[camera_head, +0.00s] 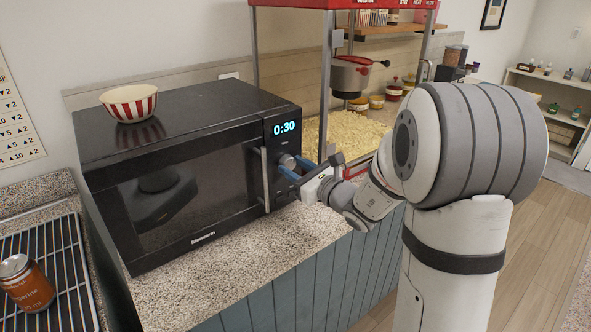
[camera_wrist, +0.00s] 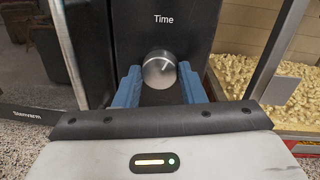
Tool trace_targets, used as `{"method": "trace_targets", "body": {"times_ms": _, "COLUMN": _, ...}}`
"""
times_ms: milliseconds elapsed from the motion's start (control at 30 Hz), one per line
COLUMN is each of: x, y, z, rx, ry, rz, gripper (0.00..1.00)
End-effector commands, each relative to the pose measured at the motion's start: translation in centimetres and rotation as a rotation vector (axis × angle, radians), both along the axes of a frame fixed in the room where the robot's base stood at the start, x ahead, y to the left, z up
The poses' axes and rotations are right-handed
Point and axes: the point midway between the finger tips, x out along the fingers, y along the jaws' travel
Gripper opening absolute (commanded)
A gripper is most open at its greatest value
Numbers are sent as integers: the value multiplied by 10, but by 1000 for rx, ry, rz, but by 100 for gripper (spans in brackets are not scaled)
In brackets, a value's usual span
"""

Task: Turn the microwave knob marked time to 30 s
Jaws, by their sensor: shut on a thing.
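The black microwave (camera_head: 185,112) stands on the speckled counter with its door closed. Its display (camera_head: 285,128) reads 0:30 in blue digits. The silver time knob (camera_head: 287,161) sits below the display on the control panel. In the wrist view the knob (camera_wrist: 160,70) is under the word "Time", between the blue fingers of my gripper (camera_wrist: 160,88). In the head view my gripper (camera_head: 290,170) reaches the panel from the right and is shut on the knob. The knob's lower part and any pointer mark cannot be made out.
A red-striped bowl (camera_head: 129,102) stands on top of the microwave. The door handle (camera_head: 264,180) is close to the left of my gripper. A popcorn machine (camera_head: 327,75) stands to the right.

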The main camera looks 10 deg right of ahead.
Motion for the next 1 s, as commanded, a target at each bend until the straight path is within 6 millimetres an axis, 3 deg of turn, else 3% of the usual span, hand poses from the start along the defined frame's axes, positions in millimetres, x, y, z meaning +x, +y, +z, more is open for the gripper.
{"method": "trace_targets", "body": {"times_ms": 667, "x": 0, "y": 1, "z": 0, "rx": 76, "ry": 42, "rz": 1, "gripper": 14}}
{"method": "trace_targets", "body": {"times_ms": 700, "x": 0, "y": 1, "z": 0, "rx": 76, "ry": 42, "rz": 1, "gripper": 37}}
{"method": "trace_targets", "body": {"times_ms": 1000, "x": 0, "y": 0, "z": 0, "rx": 75, "ry": 43, "rz": 1, "gripper": 58}}
